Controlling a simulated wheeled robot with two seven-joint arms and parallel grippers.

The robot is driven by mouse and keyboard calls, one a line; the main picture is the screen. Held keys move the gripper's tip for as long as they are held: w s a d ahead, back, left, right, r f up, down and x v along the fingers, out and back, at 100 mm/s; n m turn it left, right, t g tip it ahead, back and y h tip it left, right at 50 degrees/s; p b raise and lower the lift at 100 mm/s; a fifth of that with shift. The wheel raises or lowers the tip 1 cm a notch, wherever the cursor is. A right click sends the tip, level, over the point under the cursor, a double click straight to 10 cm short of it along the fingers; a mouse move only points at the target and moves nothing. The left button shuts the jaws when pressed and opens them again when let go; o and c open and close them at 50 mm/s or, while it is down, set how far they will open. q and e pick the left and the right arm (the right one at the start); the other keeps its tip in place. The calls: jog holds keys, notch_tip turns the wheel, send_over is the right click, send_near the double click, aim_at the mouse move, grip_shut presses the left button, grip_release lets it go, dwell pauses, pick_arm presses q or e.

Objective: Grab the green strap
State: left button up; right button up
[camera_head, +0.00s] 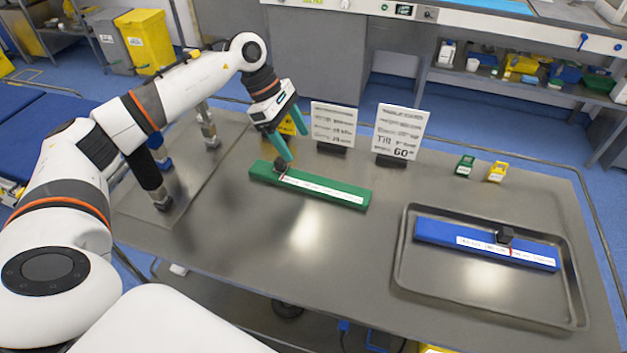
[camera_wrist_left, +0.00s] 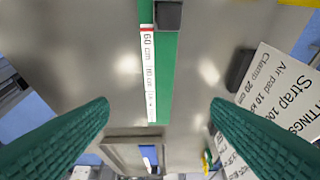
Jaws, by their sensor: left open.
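The green strap (camera_head: 330,194) lies flat on the metal table, with a white scale label and a small black block (camera_head: 281,167) near its left end. In the left wrist view the strap (camera_wrist_left: 164,90) runs lengthwise between the fingers, with the black block (camera_wrist_left: 168,15) at the top. My left gripper (camera_head: 294,146) is open, its teal fingers pointing down above the strap's left part. In the wrist view both fingers are apart from the strap, one on each side. My right gripper is not in view.
A metal tray (camera_head: 402,262) at the right holds a blue strap (camera_head: 440,232) with a black block. Two printed signs (camera_head: 333,125) (camera_head: 400,132) stand behind the green strap. Small green (camera_head: 465,165) and yellow (camera_head: 497,171) items sit at the back right. The table's front middle is clear.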

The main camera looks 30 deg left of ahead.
pick_arm(q)
jog(key=a, duration=0.2)
jog(key=p, duration=0.2)
send_over(307, 180)
jog(key=a, duration=0.2)
jog(key=shift+y, duration=0.4)
jog(key=f, duration=0.6)
jog(key=shift+s+a, duration=0.2)
jog(key=shift+p+x, duration=0.65)
jog(key=shift+x, duration=2)
jog(key=shift+a, duration=0.1)
jog(key=c, duration=1.1)
